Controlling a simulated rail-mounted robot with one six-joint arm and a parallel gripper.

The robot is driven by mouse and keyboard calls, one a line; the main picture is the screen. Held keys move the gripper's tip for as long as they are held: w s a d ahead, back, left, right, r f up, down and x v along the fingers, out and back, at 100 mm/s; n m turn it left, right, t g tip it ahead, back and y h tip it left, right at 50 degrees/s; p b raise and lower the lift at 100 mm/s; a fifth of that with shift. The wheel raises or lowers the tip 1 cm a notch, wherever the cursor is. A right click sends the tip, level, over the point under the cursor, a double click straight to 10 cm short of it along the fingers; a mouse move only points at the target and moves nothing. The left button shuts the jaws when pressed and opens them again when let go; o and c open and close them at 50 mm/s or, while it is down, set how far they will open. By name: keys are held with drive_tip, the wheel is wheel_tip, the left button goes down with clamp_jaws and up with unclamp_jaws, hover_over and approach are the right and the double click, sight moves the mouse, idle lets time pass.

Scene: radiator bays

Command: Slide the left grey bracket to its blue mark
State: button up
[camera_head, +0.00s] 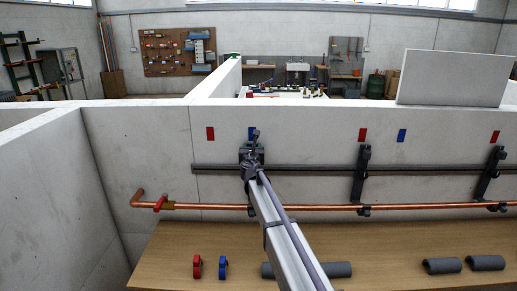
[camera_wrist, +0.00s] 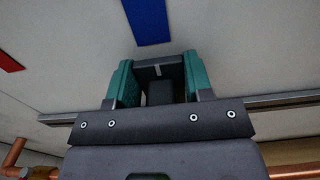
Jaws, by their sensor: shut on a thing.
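The left grey bracket (camera_wrist: 160,92) sits between the green fingers of my gripper (camera_wrist: 157,80) in the wrist view. My gripper (camera_head: 252,153) is shut on it at the dark rail (camera_head: 215,167). My arm hides most of the bracket in the head view. In the wrist view the blue mark (camera_wrist: 147,20) is above the bracket, nearly in line and slightly left.
A red mark (camera_head: 210,133) is left of the blue one. Two more brackets (camera_head: 360,175) (camera_head: 490,172) hang on the rail to the right. A copper pipe (camera_head: 310,207) with a red valve runs below. Clamps and grey tubes (camera_head: 442,266) lie on the wooden bench (camera_head: 400,240).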

drive_tip(key=o, duration=0.9)
drive_tip(key=shift+a, duration=0.15)
drive_tip(key=shift+s, duration=0.1)
drive_tip(key=s, duration=1)
drive_tip(key=shift+s+a, duration=0.3)
drive_tip(key=shift+a, duration=0.05)
